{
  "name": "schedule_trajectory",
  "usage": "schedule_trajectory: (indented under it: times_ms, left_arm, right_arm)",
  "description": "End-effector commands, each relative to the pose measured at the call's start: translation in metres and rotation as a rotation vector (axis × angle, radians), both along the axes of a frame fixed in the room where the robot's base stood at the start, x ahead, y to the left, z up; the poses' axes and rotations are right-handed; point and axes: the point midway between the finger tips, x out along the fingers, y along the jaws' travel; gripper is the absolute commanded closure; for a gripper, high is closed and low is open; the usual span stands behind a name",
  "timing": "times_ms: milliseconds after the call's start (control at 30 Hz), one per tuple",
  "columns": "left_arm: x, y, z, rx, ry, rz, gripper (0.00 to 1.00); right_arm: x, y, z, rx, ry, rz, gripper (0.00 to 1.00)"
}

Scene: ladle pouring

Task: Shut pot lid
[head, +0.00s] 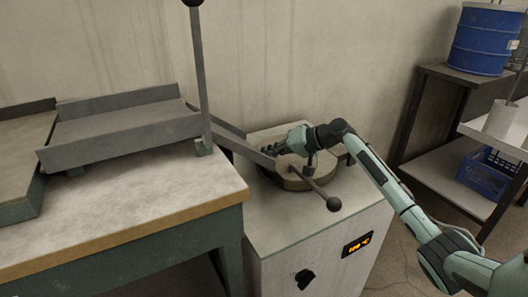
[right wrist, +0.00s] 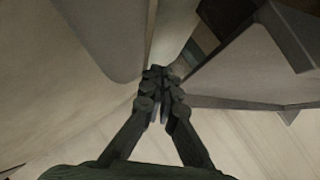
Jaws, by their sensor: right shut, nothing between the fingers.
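The round pot (head: 294,183) sits on top of a pale cabinet. A grey-brown disc-like lid (head: 318,171) appears to lie across its top, with a dark rod ending in a ball knob (head: 334,204) at the front right. My right arm and hand cover part of the lid and the rear rim, so I cannot tell whether it is fully seated. My right gripper (head: 270,150) is over the pot's left rear side, beside the end of the metal chute. In the right wrist view the fingers (right wrist: 160,75) are together and empty. My left gripper is not in view.
A sloped metal chute (head: 125,130) with a tall ball-topped lever (head: 201,80) stands on the workbench (head: 130,185) at left. The cabinet (head: 300,238) has a lit display. A rack with a blue drum (head: 482,40) and a blue crate (head: 490,172) stands at right.

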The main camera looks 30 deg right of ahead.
Motion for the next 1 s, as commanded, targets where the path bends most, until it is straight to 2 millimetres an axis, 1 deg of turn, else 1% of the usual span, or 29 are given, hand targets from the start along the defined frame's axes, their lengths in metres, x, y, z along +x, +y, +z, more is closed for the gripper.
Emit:
schedule_trajectory:
  times_ms: [300,500,700,1000]
  left_arm:
    - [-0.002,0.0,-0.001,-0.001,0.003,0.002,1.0]
    - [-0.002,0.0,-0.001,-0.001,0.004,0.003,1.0]
    - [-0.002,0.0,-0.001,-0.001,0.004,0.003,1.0]
    - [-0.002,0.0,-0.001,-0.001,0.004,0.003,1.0]
  right_arm:
    - [-0.045,-0.036,0.035,-0.005,-0.004,-0.003,1.0]
    - [-0.067,-0.054,0.053,-0.004,-0.007,-0.005,1.0]
    - [-0.075,-0.06,0.06,-0.003,-0.008,-0.004,1.0]
    - [-0.076,-0.061,0.061,-0.002,-0.009,-0.004,1.0]
